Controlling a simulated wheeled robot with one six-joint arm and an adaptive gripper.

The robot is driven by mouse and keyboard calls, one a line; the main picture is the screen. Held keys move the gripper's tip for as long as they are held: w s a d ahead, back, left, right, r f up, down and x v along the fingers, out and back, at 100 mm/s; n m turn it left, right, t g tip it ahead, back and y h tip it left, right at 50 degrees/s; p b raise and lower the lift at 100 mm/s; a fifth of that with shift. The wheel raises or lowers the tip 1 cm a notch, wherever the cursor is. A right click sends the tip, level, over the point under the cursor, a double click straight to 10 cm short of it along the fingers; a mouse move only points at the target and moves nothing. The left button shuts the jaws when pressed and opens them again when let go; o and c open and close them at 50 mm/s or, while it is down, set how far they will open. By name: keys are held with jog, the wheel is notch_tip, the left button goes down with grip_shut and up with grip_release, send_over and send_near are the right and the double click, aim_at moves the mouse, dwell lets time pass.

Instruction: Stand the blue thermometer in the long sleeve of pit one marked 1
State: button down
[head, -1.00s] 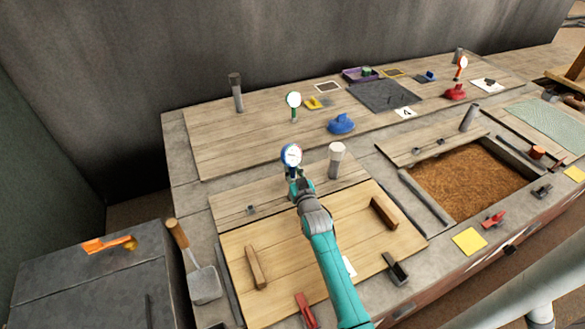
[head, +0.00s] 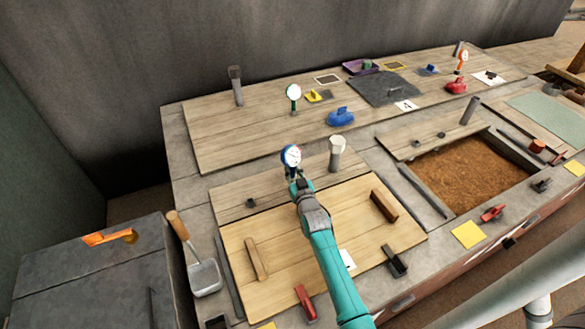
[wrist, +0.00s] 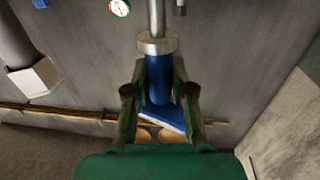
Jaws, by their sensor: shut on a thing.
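The blue thermometer (head: 291,155) is upright in my gripper (head: 294,182), its round white dial on top, above the near wooden cover. In the wrist view, my gripper (wrist: 160,98) is shut around its blue body (wrist: 160,80), beside a metal collar and grey rod. A grey sleeve with a pale, wider mouth (head: 336,148) stands just right of the dial in the head view. A similar pipe (wrist: 32,78) is at the left of the wrist view. The thermometer's lower end is hidden in the head view. No mark 1 is readable.
A green-rimmed thermometer (head: 293,93) and an orange one (head: 462,58) stand on the far boards. Other grey pipes stand at the back left (head: 236,85) and near the open grain pit (head: 470,110).

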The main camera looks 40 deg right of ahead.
jog(key=shift+f, duration=0.25)
jog(key=shift+r, duration=0.1)
jog(key=shift+r, duration=1.45)
jog(key=shift+f, duration=0.1)
jog(key=shift+f, duration=1.4)
jog(key=shift+r, duration=0.5)
